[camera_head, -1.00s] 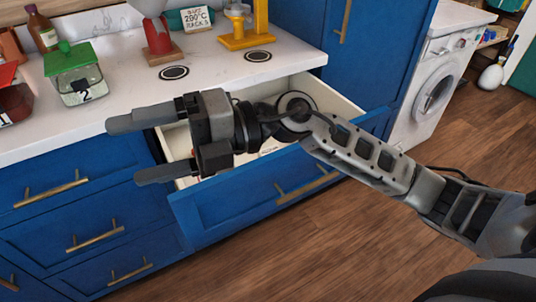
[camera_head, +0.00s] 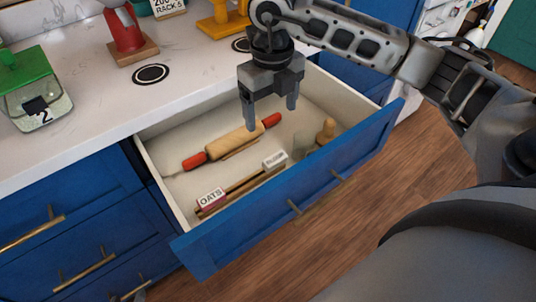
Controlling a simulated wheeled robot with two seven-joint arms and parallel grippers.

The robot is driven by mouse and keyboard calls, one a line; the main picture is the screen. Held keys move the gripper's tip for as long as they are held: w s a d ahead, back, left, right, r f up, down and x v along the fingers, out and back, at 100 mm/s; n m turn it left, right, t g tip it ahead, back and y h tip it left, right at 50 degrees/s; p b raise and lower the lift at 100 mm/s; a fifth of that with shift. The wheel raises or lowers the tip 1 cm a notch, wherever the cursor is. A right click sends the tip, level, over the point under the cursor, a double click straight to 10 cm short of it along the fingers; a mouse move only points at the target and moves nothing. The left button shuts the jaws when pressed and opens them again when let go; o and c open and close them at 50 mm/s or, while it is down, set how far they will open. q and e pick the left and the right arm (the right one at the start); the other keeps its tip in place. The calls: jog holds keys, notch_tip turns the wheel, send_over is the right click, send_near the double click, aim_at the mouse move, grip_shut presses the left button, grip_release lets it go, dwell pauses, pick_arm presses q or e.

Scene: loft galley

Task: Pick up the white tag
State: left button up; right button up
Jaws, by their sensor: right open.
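Two small tags lie in the open drawer (camera_head: 296,93). One is a white tag (camera_head: 275,159) with dark lettering too small to read, at the right end of a thin wooden strip. The other is a tag reading OATS (camera_head: 211,198), white with a dark red lower edge, at the strip's left end. My right gripper (camera_head: 271,116) is open and empty, pointing down over the drawer, above and behind the white tag and apart from it. My left gripper is not in view.
A rolling pin (camera_head: 233,143) with red handles lies behind the tags. A clear glass (camera_head: 302,147) and a wooden tool (camera_head: 326,131) are to their right. The blue drawer front (camera_head: 290,205) borders the near side. The white counter (camera_head: 100,110) is behind.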

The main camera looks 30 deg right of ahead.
send_over(273, 155)
jog(key=f, duration=0.6)
jog(key=shift+s+a+f, duration=0.1)
jog(key=shift+a+f, duration=0.1)
jog(key=shift+a, duration=0.1)
jog(key=shift+d+f+p, duration=0.15)
jog(key=shift+f+p, duration=0.1)
jog(key=shift+f, duration=1.25)
jog(key=shift+d+f+p, duration=0.1)
jog(key=shift+f+p, duration=0.15)
jog(key=shift+f, duration=1.25)
jog(key=c, duration=1.1)
